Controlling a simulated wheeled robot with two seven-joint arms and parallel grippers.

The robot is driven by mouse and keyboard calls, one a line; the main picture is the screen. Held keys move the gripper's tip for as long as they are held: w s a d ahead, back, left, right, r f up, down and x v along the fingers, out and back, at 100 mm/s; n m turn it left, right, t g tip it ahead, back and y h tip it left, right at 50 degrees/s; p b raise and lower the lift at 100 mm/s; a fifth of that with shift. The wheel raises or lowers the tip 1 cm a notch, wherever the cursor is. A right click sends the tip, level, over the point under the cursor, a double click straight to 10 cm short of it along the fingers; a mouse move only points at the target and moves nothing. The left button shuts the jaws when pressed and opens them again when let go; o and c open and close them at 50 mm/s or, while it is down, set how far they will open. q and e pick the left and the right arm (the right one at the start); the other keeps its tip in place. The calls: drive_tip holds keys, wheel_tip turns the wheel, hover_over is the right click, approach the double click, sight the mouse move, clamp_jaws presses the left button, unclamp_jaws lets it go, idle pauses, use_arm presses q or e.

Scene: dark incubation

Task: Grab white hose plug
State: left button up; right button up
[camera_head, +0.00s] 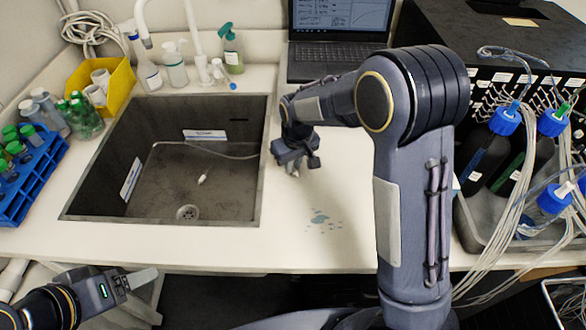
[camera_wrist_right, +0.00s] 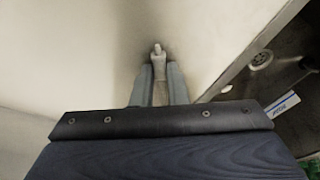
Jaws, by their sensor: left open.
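A small pale plug-like piece (camera_wrist_right: 157,58) shows in the right wrist view between the fingertips of my right gripper (camera_wrist_right: 160,72), low over the white counter. The fingers are close on both sides of it. I cannot tell if they grip it or only flank it. In the head view my right gripper (camera_head: 294,168) points down at the counter just right of the sink, and the piece is hidden there. A thin hose with a white end (camera_head: 203,179) lies in the sink. My left gripper (camera_head: 130,282) is open and empty at the lower left, in front of the counter.
The dark sink (camera_head: 262,185) is left of my right gripper. A laptop (camera_head: 335,62) stands behind, and a black device (camera_head: 480,50) with blue-capped bottles and tubes at right. A yellow bin (camera_head: 121,78) and blue tube rack (camera_head: 40,170) are at left. Small wet spots (camera_head: 320,217) mark the counter.

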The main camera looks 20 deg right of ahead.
clamp_jaws()
